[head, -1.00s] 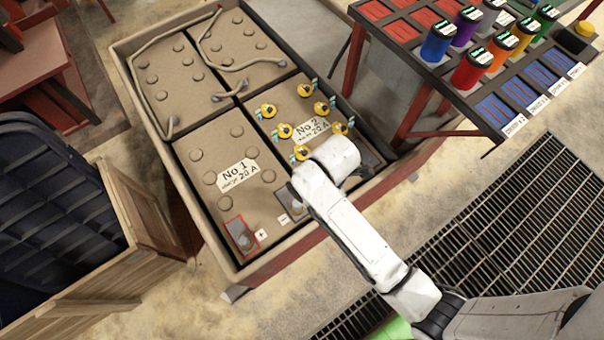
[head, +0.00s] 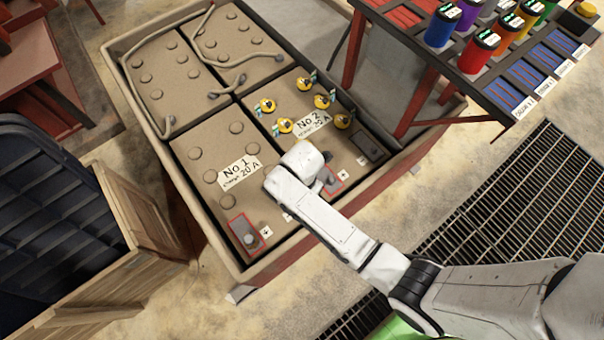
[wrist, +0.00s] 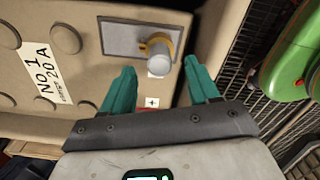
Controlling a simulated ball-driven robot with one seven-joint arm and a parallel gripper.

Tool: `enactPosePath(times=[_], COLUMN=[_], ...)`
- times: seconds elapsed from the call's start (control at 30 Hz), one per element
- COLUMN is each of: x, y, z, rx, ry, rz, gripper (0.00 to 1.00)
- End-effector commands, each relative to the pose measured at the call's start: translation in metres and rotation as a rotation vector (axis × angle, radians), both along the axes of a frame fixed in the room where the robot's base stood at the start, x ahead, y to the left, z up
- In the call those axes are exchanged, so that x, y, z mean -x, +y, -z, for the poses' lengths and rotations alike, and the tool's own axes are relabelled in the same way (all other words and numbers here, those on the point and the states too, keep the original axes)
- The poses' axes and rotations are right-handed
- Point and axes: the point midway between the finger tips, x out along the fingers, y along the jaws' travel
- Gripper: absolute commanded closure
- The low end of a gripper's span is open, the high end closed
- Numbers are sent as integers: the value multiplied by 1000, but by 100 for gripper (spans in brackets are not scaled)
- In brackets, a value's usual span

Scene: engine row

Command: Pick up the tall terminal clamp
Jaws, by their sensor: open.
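In the wrist view, a tall grey post with a brass-orange clamp collar (wrist: 160,52) stands on a grey plate (wrist: 120,38) of the No. 1 battery; it appears to be the tall terminal clamp. My gripper (wrist: 159,68) has teal fingers, open and empty. The post's near end sits roughly between the two fingertips, with gaps on both sides; whether the fingers reach down to its depth I cannot tell. In the head view, my white arm hides this clamp and my fingers.
The batteries sit in a large tan case (head: 203,232). Yellow caps (head: 285,125) stand on the No. 2 battery. A red-framed terminal plate (head: 240,232) lies at the lower left. A rack of coloured cans (head: 475,60) stands at upper right. A wooden crate (head: 140,225) is at left.

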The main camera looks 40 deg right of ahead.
Motion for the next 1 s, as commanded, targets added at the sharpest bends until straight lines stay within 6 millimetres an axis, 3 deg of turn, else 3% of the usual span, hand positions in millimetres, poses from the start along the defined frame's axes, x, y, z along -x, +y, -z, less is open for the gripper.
enactPosePath(times=[0.2,0.53,1.0], x=[-1,0,0], y=[0,0,0], z=[32,38,38], rx=[0,0,0], ry=[1,0,0], rz=[0,1,1], gripper=[40,40,84])
